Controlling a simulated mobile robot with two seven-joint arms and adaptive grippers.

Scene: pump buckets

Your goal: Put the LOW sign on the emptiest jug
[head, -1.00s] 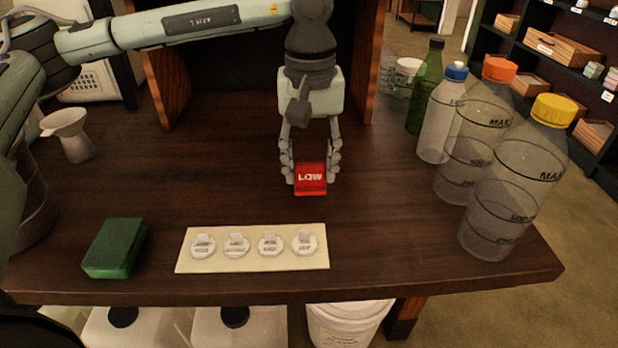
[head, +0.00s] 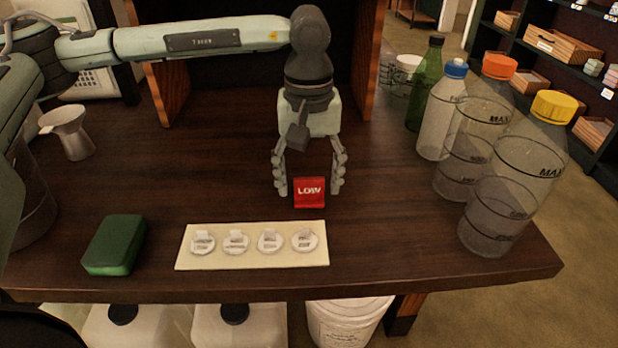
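The red LOW sign (head: 309,193) is on the dark wooden table, its white lettering facing me. My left gripper (head: 309,190) is open, with one finger on each side of the sign and a gap at both sides. My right gripper is not in view. Two clear jugs with MAX marks stand at the table's right side: one with a yellow cap (head: 500,208) in front, one with an orange cap (head: 465,150) behind it. I cannot clearly tell their liquid levels.
A white blue-capped bottle (head: 437,115) and a green bottle (head: 424,88) stand behind the jugs. A cream board (head: 253,262) with several white round tags lies in front. A green sponge (head: 114,245) and a metal funnel (head: 70,132) are at left. The table between sign and jugs is clear.

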